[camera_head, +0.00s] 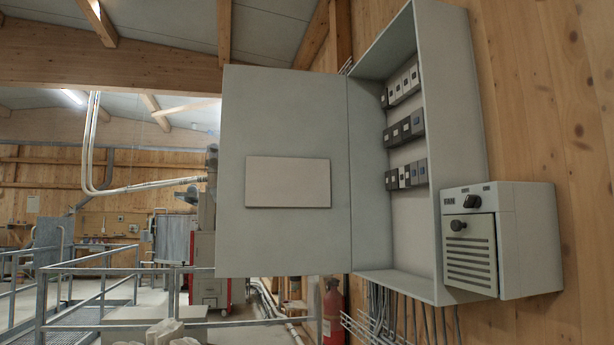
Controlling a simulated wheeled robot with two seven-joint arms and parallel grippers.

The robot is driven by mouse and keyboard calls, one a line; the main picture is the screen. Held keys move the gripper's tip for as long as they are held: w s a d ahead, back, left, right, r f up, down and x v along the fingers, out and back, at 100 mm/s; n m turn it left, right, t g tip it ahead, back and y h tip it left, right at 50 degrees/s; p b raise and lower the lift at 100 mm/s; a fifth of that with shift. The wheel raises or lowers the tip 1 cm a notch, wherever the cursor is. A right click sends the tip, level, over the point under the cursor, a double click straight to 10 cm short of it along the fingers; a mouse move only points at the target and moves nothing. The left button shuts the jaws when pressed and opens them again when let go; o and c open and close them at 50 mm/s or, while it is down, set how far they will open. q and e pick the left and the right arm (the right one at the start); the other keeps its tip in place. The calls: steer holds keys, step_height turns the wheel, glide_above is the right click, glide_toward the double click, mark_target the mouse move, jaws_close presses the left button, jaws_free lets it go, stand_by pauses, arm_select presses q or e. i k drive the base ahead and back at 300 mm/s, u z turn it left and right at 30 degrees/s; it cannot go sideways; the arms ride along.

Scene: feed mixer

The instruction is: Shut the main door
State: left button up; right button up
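A grey electrical cabinet (462,130) is fixed to the wooden wall at the right. Its large main door (270,110) stands wide open, swung out to the left from the cabinet's left edge. A pale rectangular panel (288,182) is on the face of the door that I see. Inside the cabinet are three rows of breakers (405,129). Neither of my grippers is in view.
A grey fan box (535,240) with a black knob and a vented cover sticks out at the cabinet's lower right. Cables (395,310) run below the cabinet. A red fire extinguisher (332,312) stands below the door. Metal railings (90,272) are at the lower left.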

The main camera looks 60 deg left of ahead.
mark_target(283, 201)
steer(key=k, duration=0.8)
steer(key=u, duration=2.6)
steer(key=i, duration=5.5)
steer(key=z, duration=4.2)
